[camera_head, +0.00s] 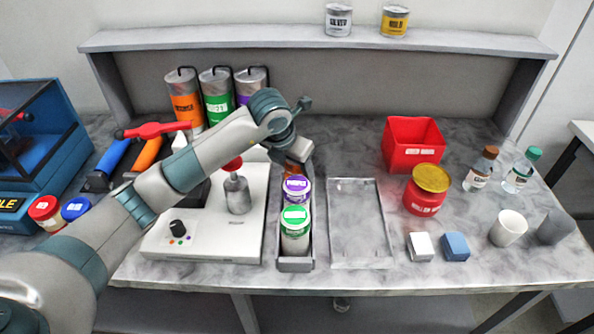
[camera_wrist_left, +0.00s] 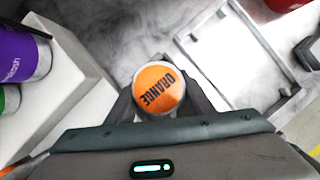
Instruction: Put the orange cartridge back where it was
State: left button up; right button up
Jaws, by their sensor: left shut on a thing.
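My left gripper (camera_head: 297,160) is over the far end of a narrow grey rack (camera_head: 295,265). It is shut on the orange cartridge, whose round orange top (camera_wrist_left: 157,90) is marked ORANGE and sits between the fingers in the left wrist view. In the head view the arm and gripper mostly hide this cartridge. A purple-topped cartridge (camera_head: 297,186) and a green-topped cartridge (camera_head: 295,222) stand upright in the rack, nearer the front. I cannot tell whether the orange cartridge touches the rack. My right gripper is not in view.
A white machine (camera_head: 165,240) stands left of the rack, and an empty shallow tray (camera_head: 360,264) stands right of it. Orange, green and purple canisters (camera_head: 216,98) stand at the back. A red bin (camera_head: 413,145) and a red jar (camera_head: 425,198) are on the right.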

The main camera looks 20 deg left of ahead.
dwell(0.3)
pick_arm(q)
jog(key=shift+f, duration=0.2)
jog(key=o, duration=1.6)
jog(key=shift+r, duration=0.15)
jog(key=shift+s+r+b, duration=0.2)
jog(key=shift+r+b, duration=0.15)
jog(key=shift+r, duration=0.1)
jog(key=b+v, duration=0.3)
jog(key=v, duration=0.8)
jog(key=shift+s+b, duration=0.1)
jog(key=shift+b, duration=0.3)
